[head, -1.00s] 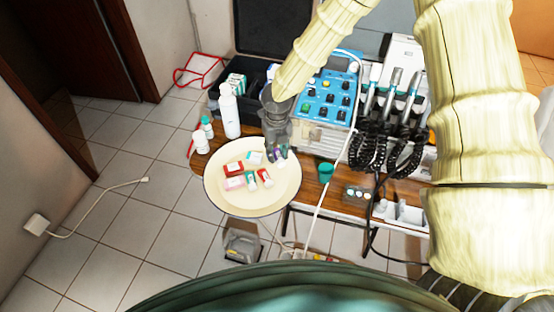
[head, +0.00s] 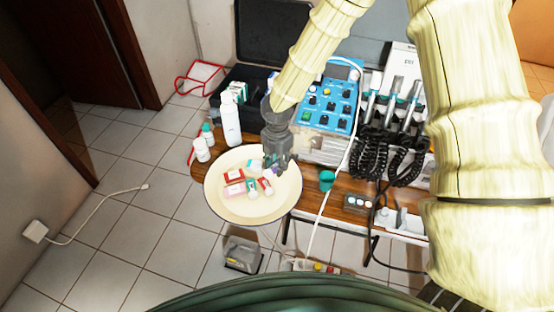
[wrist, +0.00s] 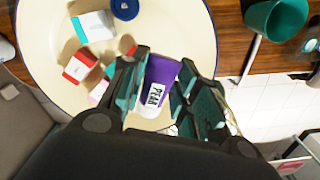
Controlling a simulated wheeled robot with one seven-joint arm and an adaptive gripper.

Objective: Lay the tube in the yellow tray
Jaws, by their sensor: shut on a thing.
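My gripper (head: 279,160) is over the right part of the round pale-yellow tray (head: 235,212). In the wrist view, my gripper (wrist: 165,105) is shut on a purple and white tube (wrist: 158,82) with dark lettering. The tube is between the two fingers, with the tray (wrist: 40,30) under and behind it. I cannot tell whether the tube touches the tray. In the head view the tube is mostly hidden by the fingers.
Several small boxes and tubes lie in the tray, among them a red and white box (wrist: 80,66) and a teal and white box (wrist: 94,27). A green cup (head: 326,180) stands right of the tray. White bottles (head: 229,120) stand behind it. The tray's front part is bare.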

